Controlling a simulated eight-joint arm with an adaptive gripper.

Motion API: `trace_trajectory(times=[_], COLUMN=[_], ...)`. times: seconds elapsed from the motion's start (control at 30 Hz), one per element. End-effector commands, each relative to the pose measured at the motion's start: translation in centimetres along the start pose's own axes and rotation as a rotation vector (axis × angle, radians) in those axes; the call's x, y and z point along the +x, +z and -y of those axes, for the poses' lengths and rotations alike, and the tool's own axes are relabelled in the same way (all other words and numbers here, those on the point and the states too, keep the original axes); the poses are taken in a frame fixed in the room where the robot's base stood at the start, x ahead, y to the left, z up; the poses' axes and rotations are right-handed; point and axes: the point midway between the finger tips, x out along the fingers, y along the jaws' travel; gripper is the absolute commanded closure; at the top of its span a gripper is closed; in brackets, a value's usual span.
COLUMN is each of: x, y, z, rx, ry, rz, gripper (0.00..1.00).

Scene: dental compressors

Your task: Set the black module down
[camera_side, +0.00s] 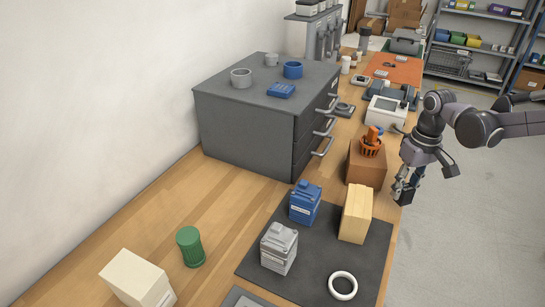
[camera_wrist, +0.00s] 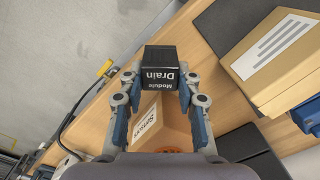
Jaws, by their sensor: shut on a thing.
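The black module (camera_wrist: 160,68) is a small dark block with white lettering that reads "Drain Module". My gripper (camera_wrist: 157,80) is shut on it, with one finger on each side, in the wrist view. In the side view my gripper (camera_side: 405,188) points down near the right edge of the bench, and the dark module (camera_side: 404,197) shows small at its tips. The module looks held in the air, but its exact height above the bench cannot be told. Its underside is hidden.
A grey drawer cabinet (camera_side: 240,130) stands behind.

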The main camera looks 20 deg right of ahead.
Motion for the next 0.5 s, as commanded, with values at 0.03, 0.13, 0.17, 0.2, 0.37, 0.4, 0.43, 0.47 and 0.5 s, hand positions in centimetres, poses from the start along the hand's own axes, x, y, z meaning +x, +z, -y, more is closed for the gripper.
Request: trace_trajectory(times=[0.03,0.13,0.17,0.2,0.37,0.4,0.43,0.47,0.5], x=[0.0,-0.1,-0.2,-0.5,-3.0,-3.9,-4.6,-5.4,-6.3], y=[0.0,0.0,0.0,0.0,0.0,0.0,0.0,0.0,0.0], z=[0.0,0.0,0.0,0.0,0.1,0.1,0.1,0.1,0.2], rx=[0.000,0.000,0.000,0.000,0.000,0.000,0.000,0.000,0.000], ry=[0.000,0.000,0.000,0.000,0.000,0.000,0.000,0.000,0.000], rz=[0.000,0.000,0.000,0.000,0.000,0.000,0.000,0.000,0.000], gripper=[0.99,0.99,0.99,0.99,0.99,0.99,0.99,0.99,0.99])
